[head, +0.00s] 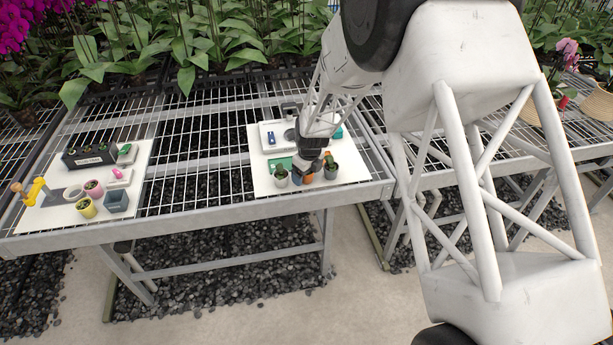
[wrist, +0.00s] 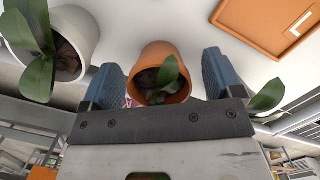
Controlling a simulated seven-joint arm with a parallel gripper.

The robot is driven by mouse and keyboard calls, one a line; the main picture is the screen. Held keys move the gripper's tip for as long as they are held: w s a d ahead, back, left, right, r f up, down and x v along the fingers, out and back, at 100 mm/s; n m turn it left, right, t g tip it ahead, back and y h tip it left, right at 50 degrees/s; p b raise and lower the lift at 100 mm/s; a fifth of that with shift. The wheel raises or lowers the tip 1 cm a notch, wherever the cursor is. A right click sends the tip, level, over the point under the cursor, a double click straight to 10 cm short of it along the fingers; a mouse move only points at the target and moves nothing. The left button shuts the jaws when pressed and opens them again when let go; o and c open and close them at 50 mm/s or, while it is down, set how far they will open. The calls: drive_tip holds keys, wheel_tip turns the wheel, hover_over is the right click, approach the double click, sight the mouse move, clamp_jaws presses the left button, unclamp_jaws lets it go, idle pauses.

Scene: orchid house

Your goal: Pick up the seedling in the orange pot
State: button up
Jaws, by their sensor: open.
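The orange pot (wrist: 150,58) with its green seedling (wrist: 165,76) lies between the two fingers of my gripper (wrist: 158,72) in the wrist view. The fingers are apart, one on each side of the pot; I cannot tell whether either touches it. In the head view my gripper (head: 306,168) points down over the right-hand white board, and a bit of the orange pot (head: 306,177) shows beneath it, mostly hidden by the gripper.
White pots with seedlings stand close on both sides, left (head: 281,180) and right (head: 331,173). An orange rectangular item (wrist: 260,28) shows in the wrist view. A white tray (head: 268,147) is behind. Another board (head: 50,215) with pots is far left; open mesh bench lies between.

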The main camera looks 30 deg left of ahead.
drive_tip(key=c, duration=1)
drive_tip(key=shift+r, duration=0.8)
wheel_tip(320, 180, up, 2)
drive_tip(key=shift+r, duration=0.1)
drive_tip(key=s+d, duration=0.7)
drive_tip(key=s+d+r, duration=0.1)
drive_tip(key=s+d, duration=0.3)
drive_tip(key=shift+s+d+r, duration=0.1)
drive_tip(key=shift+s+d, duration=0.05)
